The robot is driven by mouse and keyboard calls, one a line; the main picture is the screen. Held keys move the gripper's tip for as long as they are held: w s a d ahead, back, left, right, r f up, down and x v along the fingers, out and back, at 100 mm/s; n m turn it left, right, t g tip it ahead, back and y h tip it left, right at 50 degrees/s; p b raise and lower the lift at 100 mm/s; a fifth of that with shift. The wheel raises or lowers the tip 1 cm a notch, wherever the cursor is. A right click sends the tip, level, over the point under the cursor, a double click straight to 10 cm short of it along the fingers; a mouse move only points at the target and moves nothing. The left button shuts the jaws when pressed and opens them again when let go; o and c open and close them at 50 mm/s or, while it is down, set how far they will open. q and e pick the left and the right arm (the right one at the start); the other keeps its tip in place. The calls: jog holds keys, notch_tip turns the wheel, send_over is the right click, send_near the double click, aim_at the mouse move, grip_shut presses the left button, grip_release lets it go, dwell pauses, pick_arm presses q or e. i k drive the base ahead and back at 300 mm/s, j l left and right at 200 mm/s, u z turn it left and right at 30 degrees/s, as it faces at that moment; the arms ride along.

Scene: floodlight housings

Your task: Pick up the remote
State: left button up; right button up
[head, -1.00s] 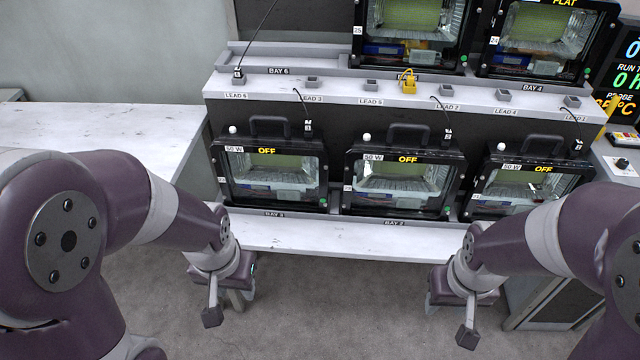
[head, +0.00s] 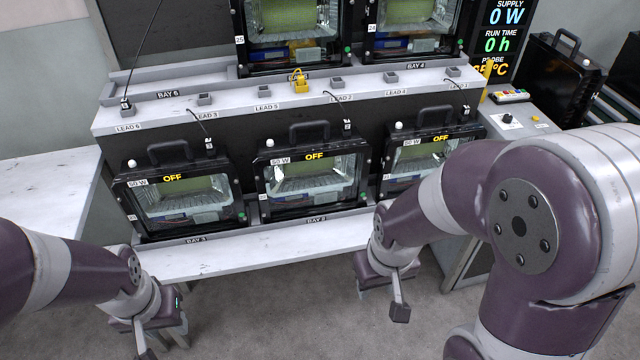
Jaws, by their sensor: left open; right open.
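The remote (head: 510,96) is a small white handset with coloured buttons. It lies on the grey console (head: 520,122) at the right, below the display. My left gripper (head: 152,338) is at the lower left, in front of the white bench and far from the remote. My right gripper (head: 392,285) hangs in front of the bench edge, lower and to the left of the remote. Both grippers are open and hold nothing that I can see. The fingers are small and partly hidden by the gripper bodies.
Several black floodlight housings (head: 312,170) marked OFF stand on the lower shelf. More stand on the upper tier. A yellow plug (head: 299,80) sits on the lead ledge. The console also carries a black knob (head: 507,118). A black case (head: 556,75) stands behind it. The left table (head: 45,190) is bare.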

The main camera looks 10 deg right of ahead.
aim_at(499, 96)
jog(key=z, duration=1.5)
jog(key=u, duration=2.1)
jog(key=z, duration=2.1)
jog(key=i+z, duration=0.1)
jog(key=z, duration=0.25)
jog(key=i+z, duration=0.1)
jog(key=z, duration=0.25)
